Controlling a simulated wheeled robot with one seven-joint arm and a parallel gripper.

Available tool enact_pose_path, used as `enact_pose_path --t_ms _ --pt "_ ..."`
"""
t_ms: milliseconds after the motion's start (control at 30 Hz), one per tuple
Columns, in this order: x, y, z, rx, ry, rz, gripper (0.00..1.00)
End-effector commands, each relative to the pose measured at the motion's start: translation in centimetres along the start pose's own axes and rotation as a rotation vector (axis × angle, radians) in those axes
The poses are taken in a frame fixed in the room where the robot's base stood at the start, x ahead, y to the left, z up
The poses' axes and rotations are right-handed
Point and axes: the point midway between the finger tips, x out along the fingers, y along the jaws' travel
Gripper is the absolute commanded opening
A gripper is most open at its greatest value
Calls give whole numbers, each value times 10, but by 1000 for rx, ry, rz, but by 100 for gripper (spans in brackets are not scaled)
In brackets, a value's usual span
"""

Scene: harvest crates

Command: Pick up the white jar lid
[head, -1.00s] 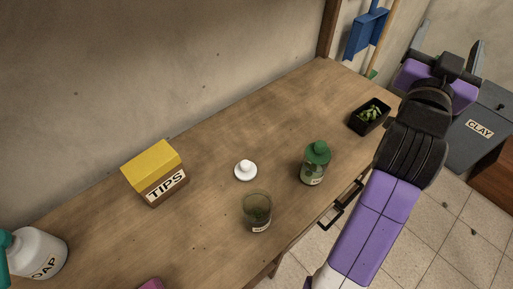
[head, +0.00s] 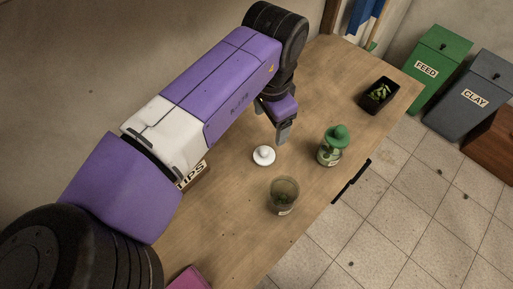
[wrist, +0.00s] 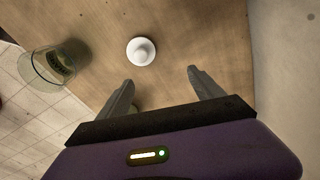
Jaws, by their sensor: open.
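The white jar lid (head: 263,156) lies flat on the wooden table with its round knob up. In the wrist view the lid (wrist: 141,51) is ahead of my fingers, a little left of the middle of the gap. My gripper (head: 283,132) is over the table, just behind and right of the lid in the head view. In the wrist view my gripper (wrist: 160,82) has its two grey fingers apart with nothing between them. The lid is in full view and is not touched.
An open glass jar (head: 284,196) stands in front of the lid. A green-lidded jar (head: 329,152) stands to its right, and a black tray (head: 378,96) with green pods beyond. A TIPS box (head: 193,178) is mostly hidden behind my arm. Bins (head: 437,72) stand off the table.

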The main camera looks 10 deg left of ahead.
Motion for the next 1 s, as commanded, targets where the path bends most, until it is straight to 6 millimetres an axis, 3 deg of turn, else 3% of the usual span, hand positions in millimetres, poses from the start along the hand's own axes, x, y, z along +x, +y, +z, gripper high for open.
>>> enact_pose_path --t_ms 233,500,767,1000 --pt "1 22 23 44 -86 102 76" --pt "24 24 24 51 -84 99 76" --pt "34 25 25 51 -85 98 76" --pt "60 28 28 52 -85 97 76"
